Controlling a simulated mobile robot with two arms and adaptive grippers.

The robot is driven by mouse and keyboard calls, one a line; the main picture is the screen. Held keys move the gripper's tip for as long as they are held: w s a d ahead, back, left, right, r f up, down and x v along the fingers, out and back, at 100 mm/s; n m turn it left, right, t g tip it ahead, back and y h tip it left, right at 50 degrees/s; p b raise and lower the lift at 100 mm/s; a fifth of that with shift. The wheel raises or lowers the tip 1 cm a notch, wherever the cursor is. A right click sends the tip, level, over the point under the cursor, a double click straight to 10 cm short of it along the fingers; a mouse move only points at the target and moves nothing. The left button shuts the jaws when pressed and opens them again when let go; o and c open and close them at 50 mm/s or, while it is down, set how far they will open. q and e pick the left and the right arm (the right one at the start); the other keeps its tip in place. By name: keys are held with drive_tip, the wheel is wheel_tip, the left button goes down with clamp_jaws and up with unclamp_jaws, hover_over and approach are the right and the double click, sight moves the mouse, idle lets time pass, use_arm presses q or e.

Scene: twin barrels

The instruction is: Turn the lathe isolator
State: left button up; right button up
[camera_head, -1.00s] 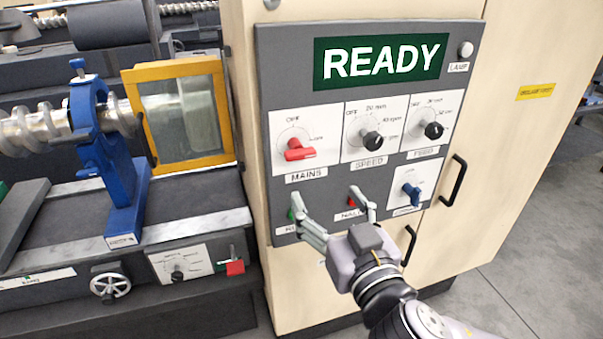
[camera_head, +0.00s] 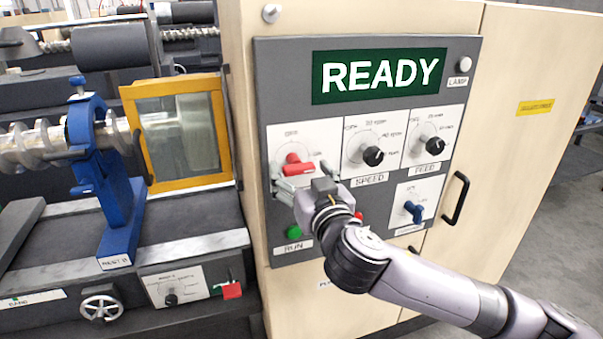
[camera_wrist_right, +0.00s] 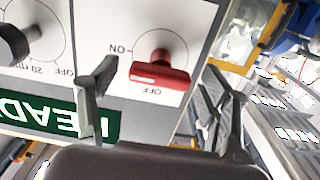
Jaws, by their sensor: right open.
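The isolator is a red handle (camera_head: 297,166) on a white plate at the lower left of the READY panel, with an OFF mark above it. In the right wrist view the red handle (camera_wrist_right: 160,75) shows upside down between OFF and ON marks. Its bar lies roughly level across the dial; I cannot tell which mark it points to. My right gripper (camera_head: 303,180) is open just in front of the handle and hides the plate's lower part. In the wrist view the fingers (camera_wrist_right: 160,68) stand apart on both sides of the handle, with no clear contact. My left gripper is out of view.
Black SPEED (camera_head: 373,156) and FEED (camera_head: 435,146) knobs sit right of the handle. A green RUN button (camera_head: 293,231) is below my gripper, a blue switch (camera_head: 414,211) lower right. A cabinet handle (camera_head: 456,198) juts out. The lathe (camera_head: 170,230) stands left.

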drive_tip(key=shift+c, duration=0.3)
drive_tip(key=c, duration=1.1)
